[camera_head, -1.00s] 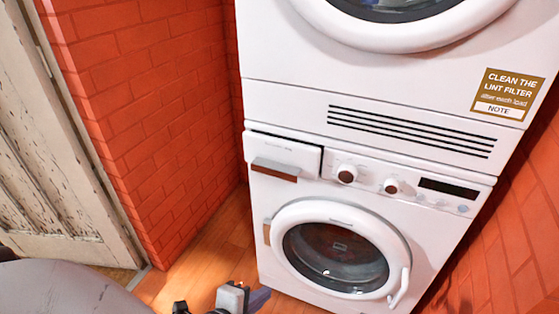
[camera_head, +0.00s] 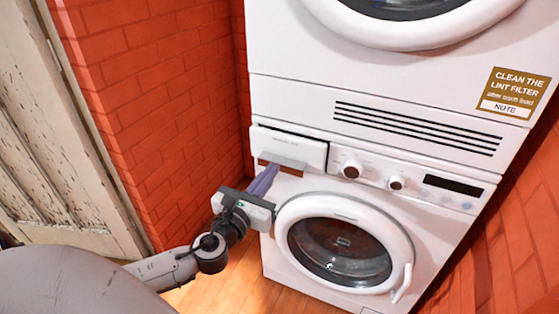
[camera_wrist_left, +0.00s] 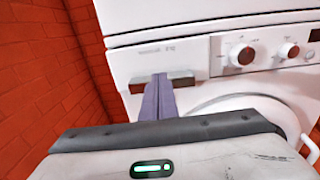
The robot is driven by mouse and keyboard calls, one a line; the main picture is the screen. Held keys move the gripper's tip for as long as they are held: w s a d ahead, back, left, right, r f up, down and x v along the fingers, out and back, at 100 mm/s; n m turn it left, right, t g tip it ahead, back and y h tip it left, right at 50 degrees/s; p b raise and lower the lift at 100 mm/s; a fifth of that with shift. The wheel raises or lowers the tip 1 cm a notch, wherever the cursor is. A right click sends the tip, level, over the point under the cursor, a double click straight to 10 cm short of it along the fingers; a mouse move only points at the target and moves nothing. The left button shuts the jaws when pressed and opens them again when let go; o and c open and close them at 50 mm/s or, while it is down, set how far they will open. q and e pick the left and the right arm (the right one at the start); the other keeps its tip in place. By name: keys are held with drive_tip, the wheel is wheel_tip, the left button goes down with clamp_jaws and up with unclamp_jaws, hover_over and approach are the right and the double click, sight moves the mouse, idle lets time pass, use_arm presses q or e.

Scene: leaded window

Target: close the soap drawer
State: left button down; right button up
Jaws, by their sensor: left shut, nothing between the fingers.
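The soap drawer (camera_head: 300,149) is the white box front at the upper left of the lower washing machine. It appears to stand slightly out from the panel, with a dark edge on its top and right. A grey-brown handle strip (camera_head: 283,162) runs along its lower front. The drawer front (camera_wrist_left: 150,57) also shows in the wrist view. My left gripper (camera_head: 271,170) is shut and empty, its purple-grey fingers pointing at the handle. In the wrist view its fingertips (camera_wrist_left: 158,79) overlap the handle; I cannot tell whether they touch. My right gripper is out of view.
The washer's round door (camera_head: 342,246) is just right of my left gripper and looks closed. Knobs (camera_head: 351,170) sit right of the drawer. A dryer (camera_head: 400,105) is stacked above. A red brick wall (camera_head: 165,110) and worn wooden door (camera_head: 45,130) stand left.

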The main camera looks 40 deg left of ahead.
sight(285, 151)
use_arm(q)
drive_tip(key=x, duration=0.6)
drive_tip(key=shift+x, duration=1)
drive_tip(key=shift+w+r, duration=0.1)
drive_tip(key=shift+r, duration=0.15)
